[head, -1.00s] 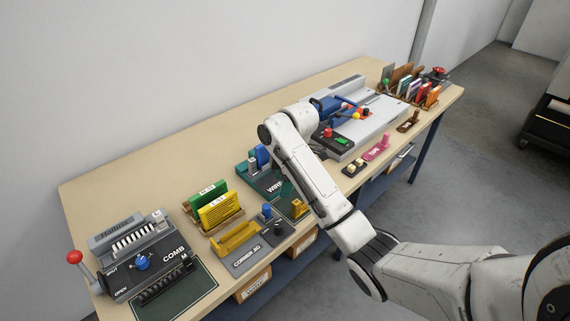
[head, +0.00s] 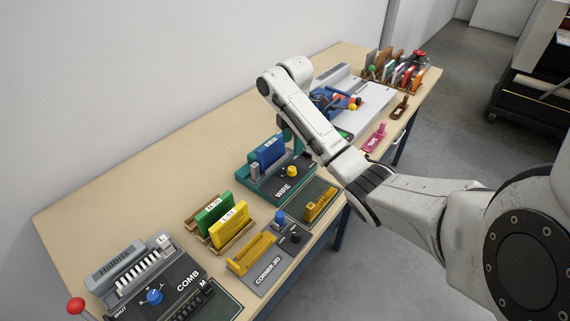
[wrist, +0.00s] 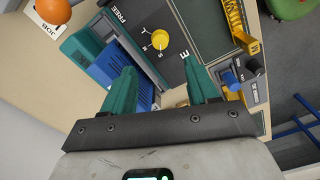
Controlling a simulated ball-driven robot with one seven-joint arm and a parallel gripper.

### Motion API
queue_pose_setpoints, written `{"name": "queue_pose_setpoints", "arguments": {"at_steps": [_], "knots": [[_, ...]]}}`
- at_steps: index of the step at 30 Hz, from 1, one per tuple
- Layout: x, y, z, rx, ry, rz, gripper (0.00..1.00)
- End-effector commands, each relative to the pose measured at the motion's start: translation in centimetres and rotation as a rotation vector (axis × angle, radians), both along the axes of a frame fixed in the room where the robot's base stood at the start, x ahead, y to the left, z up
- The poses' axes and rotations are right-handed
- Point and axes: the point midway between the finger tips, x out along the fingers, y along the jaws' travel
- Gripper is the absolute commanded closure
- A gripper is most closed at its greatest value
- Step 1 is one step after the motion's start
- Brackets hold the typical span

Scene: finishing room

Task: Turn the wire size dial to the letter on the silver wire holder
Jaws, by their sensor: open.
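The wire size dial is a yellow knob (head: 291,171) on the dark top of the teal WIRE machine (head: 262,184). My gripper (wrist: 160,66) has teal fingers, spread apart and empty, one each side of the dial's line. In the head view my gripper (head: 288,134) is mostly hidden by my arm, above the machine's back. I cannot make out a silver wire holder. A yellow holder (head: 320,204) stands on the dark mat in front.
A blue book (head: 269,150) stands in the WIRE machine, close to my left finger in the wrist view. The grey corner tool (head: 265,263), yellow and green racks (head: 230,222) and COMB machine (head: 160,283) stand left. Bare tabletop (head: 150,175) lies behind.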

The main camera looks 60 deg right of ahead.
Motion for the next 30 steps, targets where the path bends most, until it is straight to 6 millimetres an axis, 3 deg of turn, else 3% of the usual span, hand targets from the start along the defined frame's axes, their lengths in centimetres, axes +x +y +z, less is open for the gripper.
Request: {"name": "queue_pose_setpoints", "arguments": {"at_steps": [17, 24, 30], "knots": [[0.0, 0.1, -8.1, 0.002, 0.001, -0.001, 0.41], [0.0, 0.1, -10.1, 0.001, 0.001, -0.001, 0.41], [0.0, 0.1, -10.5, 0.0, 0.0, -0.001, 0.41]]}}
